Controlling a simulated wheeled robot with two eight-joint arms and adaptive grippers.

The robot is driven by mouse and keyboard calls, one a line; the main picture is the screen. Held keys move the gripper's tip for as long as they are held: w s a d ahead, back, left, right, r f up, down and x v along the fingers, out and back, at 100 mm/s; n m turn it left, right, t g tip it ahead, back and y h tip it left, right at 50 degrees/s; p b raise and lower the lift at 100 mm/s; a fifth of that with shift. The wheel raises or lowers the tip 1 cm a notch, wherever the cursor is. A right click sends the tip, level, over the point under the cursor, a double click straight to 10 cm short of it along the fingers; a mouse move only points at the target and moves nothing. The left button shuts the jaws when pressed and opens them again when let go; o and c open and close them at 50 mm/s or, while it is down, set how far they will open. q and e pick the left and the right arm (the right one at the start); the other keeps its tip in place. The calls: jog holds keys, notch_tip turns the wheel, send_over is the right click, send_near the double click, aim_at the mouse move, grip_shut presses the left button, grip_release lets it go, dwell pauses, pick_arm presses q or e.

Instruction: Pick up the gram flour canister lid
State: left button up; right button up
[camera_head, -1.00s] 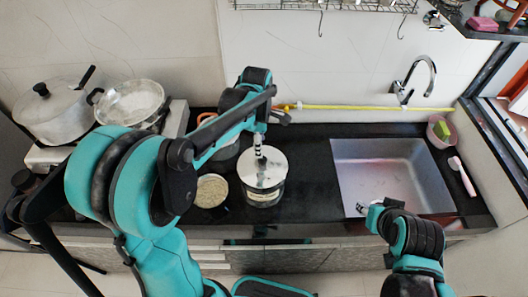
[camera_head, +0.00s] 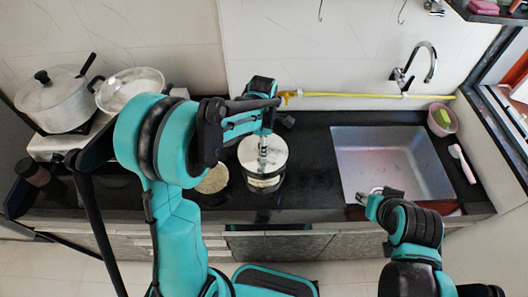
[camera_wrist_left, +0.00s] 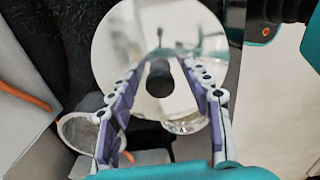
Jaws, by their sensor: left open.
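The gram flour canister (camera_head: 264,182) is a clear jar standing on the black counter, left of the sink. Its shiny round metal lid (camera_head: 276,160) sits on top. In the left wrist view the lid (camera_wrist_left: 113,45) is a mirror-like disc with a dark round knob (camera_wrist_left: 159,79) at its middle. My left gripper (camera_head: 263,152) is over the lid, pointing down. In the left wrist view its open fingers (camera_wrist_left: 160,70) stand on either side of the knob, with gaps. My right gripper (camera_head: 372,194) is by the sink's front edge; its jaw opening is unclear.
A pot (camera_head: 55,105) and a pan (camera_head: 130,88) stand on the stove at left. The sink (camera_head: 390,165) with its faucet (camera_head: 404,75) is at right. Counter between canister and sink is clear.

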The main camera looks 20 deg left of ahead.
pick_arm(q)
jog(key=c, duration=1)
jog(key=shift+s+a+r, duration=0.1)
jog(key=shift+a, duration=0.05)
grip_shut()
